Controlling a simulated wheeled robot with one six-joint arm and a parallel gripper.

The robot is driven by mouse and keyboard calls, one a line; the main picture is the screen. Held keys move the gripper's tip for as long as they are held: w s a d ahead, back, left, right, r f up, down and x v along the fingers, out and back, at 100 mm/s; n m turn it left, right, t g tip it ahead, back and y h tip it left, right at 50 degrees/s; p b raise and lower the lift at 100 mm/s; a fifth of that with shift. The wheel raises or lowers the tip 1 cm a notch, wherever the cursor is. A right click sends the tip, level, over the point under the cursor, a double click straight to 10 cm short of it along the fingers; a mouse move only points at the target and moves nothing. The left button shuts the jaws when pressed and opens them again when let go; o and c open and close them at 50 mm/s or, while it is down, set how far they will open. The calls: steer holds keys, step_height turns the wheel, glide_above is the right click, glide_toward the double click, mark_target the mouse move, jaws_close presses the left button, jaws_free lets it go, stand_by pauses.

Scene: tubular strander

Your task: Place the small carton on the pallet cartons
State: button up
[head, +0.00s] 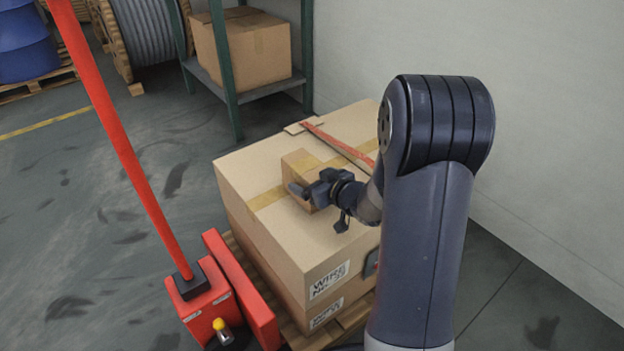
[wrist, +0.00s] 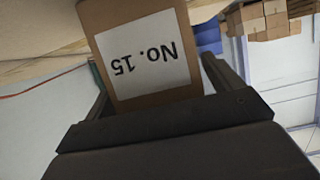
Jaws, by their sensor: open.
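The small carton (head: 297,163) is a brown box resting on top of the large pallet cartons (head: 250,197). In the wrist view the small carton (wrist: 140,25) shows a white label reading "No. 15" upside down. My gripper (head: 318,206) is at the near side of the small carton, with its jaws open. In the wrist view one finger shows on each side of the carton; whether either touches it I cannot tell. The pallet cartons are stacked and taped, with printed labels on the near face. Part of their right side is hidden behind my arm.
A red pallet jack (head: 200,300) with a tall handle stands at the left of the pallet (head: 350,318). A red strip (head: 335,145) lies across the top carton. Behind are a green shelf (head: 228,75) with a carton, a cable reel (head: 148,35) and blue drums (head: 25,45). A wall bounds the right.

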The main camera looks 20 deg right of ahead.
steer(key=p+v, duration=0.3)
steer(key=v, duration=0.8)
steer(key=shift+s+d, duration=0.2)
steer(key=shift+s, duration=0.1)
steer(key=shift+r, duration=0.1)
